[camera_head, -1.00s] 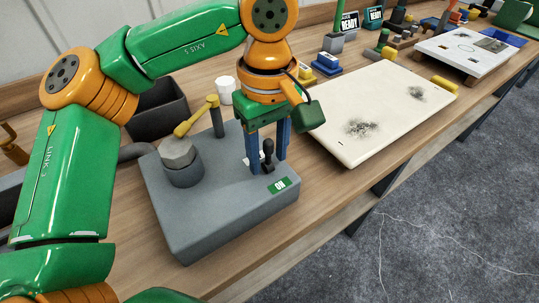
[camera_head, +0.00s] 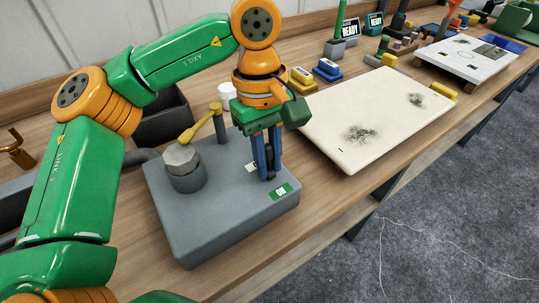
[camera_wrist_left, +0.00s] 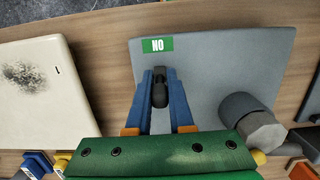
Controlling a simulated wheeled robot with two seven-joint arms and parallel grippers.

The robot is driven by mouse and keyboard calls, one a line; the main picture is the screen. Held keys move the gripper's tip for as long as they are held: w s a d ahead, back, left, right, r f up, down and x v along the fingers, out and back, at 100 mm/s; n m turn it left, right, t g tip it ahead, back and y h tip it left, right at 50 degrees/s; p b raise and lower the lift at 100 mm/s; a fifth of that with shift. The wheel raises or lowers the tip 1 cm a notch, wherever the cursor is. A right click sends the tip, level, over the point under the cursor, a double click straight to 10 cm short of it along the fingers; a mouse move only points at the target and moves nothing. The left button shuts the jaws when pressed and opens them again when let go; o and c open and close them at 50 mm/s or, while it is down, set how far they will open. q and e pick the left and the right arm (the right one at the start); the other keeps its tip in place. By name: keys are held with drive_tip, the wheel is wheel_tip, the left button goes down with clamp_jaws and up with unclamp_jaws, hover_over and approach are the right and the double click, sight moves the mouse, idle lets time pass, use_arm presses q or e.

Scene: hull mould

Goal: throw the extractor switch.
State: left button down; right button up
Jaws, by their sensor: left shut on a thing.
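The extractor switch is a black lever (camera_wrist_left: 159,92) on top of a grey box (camera_head: 205,225). A green ON label (camera_head: 281,191) lies by the box's front edge and appears upside down in the wrist view (camera_wrist_left: 158,45). A partly covered white label (camera_head: 250,167) is on the lever's other side. My left gripper (camera_head: 267,174) points down over the box. Its blue fingers, also in the wrist view (camera_wrist_left: 160,76), are closed around the lever. In the head view the fingers mostly hide the lever, so its tilt is unclear. My right gripper is out of view.
A cream panel with dark smudges (camera_head: 385,140) lies to the right. A dark bin (camera_head: 165,115) and white cup (camera_head: 227,93) stand behind.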

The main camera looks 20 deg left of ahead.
use_arm(q)
drive_tip(key=shift+w+a+g+h+p, duration=0.15)
drive_tip(key=shift+g+h+p, duration=0.3)
drive_tip(key=shift+h, duration=0.1)
drive_tip(key=shift+w+a+g+h+p, duration=0.1)
drive_tip(key=shift+g+h+p, duration=0.35)
drive_tip(key=shift+h, duration=0.1)
drive_tip(key=shift+w+a+f+g+h+p, duration=0.1)
drive_tip(key=shift+g+h+p, duration=0.1)
drive_tip(key=shift+g+h, duration=0.2)
drive_tip(key=shift+w+a+f+g+h+p, duration=0.1)
drive_tip(key=shift+g+h+p, duration=0.05)
drive_tip(key=shift+g+h, duration=0.2)
drive_tip(key=c, duration=0.8)
unclamp_jaws()
